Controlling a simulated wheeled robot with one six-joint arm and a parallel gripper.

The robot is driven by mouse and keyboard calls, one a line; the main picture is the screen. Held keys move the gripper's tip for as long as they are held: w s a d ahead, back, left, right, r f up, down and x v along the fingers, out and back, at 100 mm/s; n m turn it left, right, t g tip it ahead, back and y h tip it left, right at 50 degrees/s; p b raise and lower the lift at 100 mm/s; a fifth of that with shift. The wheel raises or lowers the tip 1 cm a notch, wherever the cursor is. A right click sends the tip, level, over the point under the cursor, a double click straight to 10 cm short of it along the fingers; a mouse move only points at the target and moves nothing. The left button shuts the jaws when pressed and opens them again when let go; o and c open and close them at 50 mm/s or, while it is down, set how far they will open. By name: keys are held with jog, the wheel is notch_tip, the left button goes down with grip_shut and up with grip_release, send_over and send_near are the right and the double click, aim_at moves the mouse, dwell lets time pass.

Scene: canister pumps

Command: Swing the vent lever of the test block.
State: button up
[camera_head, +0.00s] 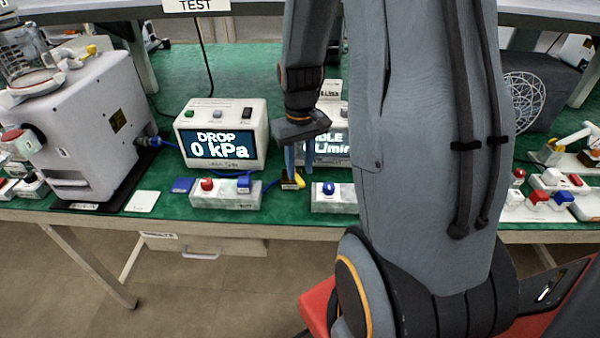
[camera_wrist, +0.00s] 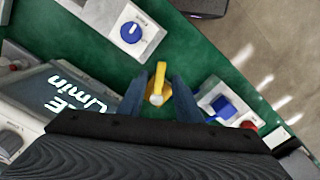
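A yellow lever (camera_head: 298,181) stands at the front of the green bench, between two white blocks. It also shows in the wrist view (camera_wrist: 159,82), with a pale round end toward my gripper. My gripper (camera_head: 297,170) points down over it; in the wrist view my gripper (camera_wrist: 158,92) is open, one blue finger on each side of the lever. Gaps show between the lever and both fingers, so no grip shows. The lever's base is partly hidden. A white block (camera_head: 225,200) with a red knob and a blue part stands just left of the lever.
A white block with a blue knob (camera_head: 329,189) stands right of the lever. Behind are a display box (camera_head: 220,110) reading DROP 0 kPa and another display (camera_head: 326,148), partly hidden by my arm. A grey pump (camera_head: 85,120) stands at left. The bench's front edge is close.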

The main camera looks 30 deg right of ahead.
aim_at(297, 179)
jog(key=shift+f, duration=1.4)
grip_shut()
